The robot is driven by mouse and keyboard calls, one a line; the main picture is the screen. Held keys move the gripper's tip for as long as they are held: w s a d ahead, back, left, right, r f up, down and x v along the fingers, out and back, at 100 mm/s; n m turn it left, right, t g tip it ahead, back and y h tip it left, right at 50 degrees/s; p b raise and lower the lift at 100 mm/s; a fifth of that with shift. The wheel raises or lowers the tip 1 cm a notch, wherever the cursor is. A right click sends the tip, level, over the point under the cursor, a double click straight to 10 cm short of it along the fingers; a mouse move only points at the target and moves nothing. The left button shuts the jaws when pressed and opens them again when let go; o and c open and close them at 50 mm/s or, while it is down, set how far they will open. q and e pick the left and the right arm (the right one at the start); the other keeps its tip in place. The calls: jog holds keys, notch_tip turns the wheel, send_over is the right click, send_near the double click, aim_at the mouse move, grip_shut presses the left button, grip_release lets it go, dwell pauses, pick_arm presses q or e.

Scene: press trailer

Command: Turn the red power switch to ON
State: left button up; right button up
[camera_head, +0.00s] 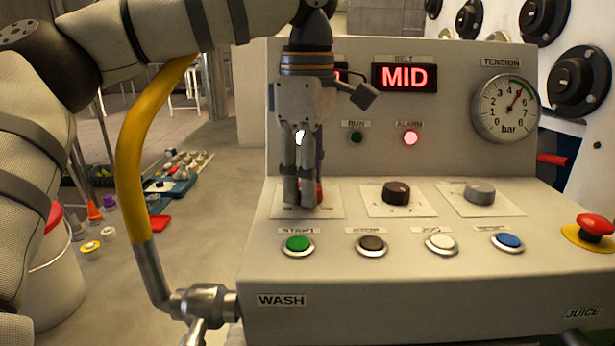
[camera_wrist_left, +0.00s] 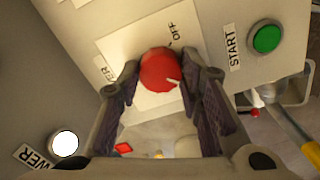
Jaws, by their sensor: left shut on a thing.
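The red power switch (camera_wrist_left: 160,70) is a round red knob with a white pointer mark on a pale plate (camera_wrist_left: 114,46). In the left wrist view it sits between the fingertips of my left gripper (camera_wrist_left: 158,78), and an OFF label shows beside it. The white mark lies on the lower right of the knob in that view. In the head view my left gripper (camera_head: 299,196) points down at the panel's left plate, shut on the switch, and only a bit of the red knob (camera_head: 319,194) shows behind the fingers. My right gripper is not in view.
Dark (camera_head: 396,192) and grey (camera_head: 479,192) knobs stand right of the switch. A green START button (camera_head: 297,244) and other buttons line the front. A red emergency button (camera_head: 594,226) is at far right. The display (camera_head: 404,77) reads MID, and the alarm lamp (camera_head: 410,138) is lit.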

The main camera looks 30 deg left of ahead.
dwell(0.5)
pick_arm(q)
jog(key=o, duration=1.2)
notch_tip(320, 180, up, 12)
